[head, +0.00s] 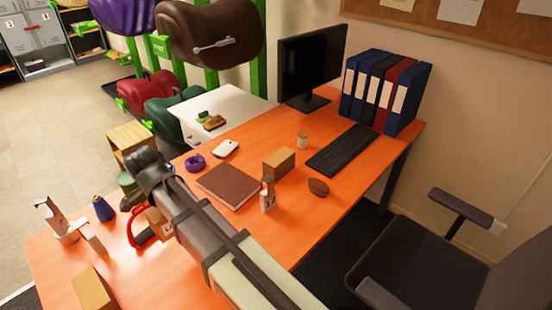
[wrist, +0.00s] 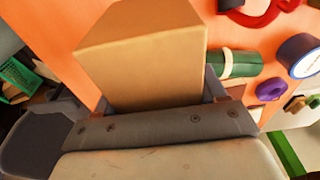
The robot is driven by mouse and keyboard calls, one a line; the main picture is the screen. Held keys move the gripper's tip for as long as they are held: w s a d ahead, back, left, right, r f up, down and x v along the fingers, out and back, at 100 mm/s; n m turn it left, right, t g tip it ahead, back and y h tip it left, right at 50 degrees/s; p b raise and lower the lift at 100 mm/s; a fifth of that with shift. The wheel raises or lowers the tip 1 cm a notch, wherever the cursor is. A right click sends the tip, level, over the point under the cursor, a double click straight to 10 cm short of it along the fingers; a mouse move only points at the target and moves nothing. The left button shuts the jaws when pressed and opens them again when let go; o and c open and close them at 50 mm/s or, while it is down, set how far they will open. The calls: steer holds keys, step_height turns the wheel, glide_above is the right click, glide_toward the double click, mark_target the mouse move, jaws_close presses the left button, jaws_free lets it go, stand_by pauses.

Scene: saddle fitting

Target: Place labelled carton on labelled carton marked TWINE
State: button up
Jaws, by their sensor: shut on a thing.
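A plain tan carton (wrist: 140,62) fills the upper middle of the wrist view, between the fingers of my gripper (wrist: 157,102), which is shut on it. In the head view my forearm hides the fingers. A small carton with a white label (head: 159,223) shows partly behind my arm and appears to be the held one. Another carton (head: 279,163) stands on the orange desk beside a brown book. A third carton (head: 93,289) stands at the near left. No lettering is legible, so I cannot tell which is marked TWINE.
A green cylinder (wrist: 236,63) is beside my gripper. A book (head: 229,185), monitor (head: 311,62) and binders (head: 385,92) occupy the desk. Saddles hang behind.

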steer(key=w+d+r, duration=0.2)
steer(key=w+d, duration=0.3)
steer(key=w, duration=0.6)
step_height(320, 180, up, 5)
glide_above(281, 155)
steer(key=shift+s+a+f, duration=0.15)
steer(key=shift+f, duration=2.2)
steer(key=shift+s+a+f, duration=0.1)
steer(key=shift+a+f, duration=0.05)
steer(key=shift+f, duration=2.2)
steer(key=shift+f, duration=0.1)
steer(key=o, duration=1.2)
steer(key=shift+o, duration=0.2)
step_height(281, 155, up, 12)
steer(key=s+a, duration=0.1)
steer(key=shift+s, duration=0.15)
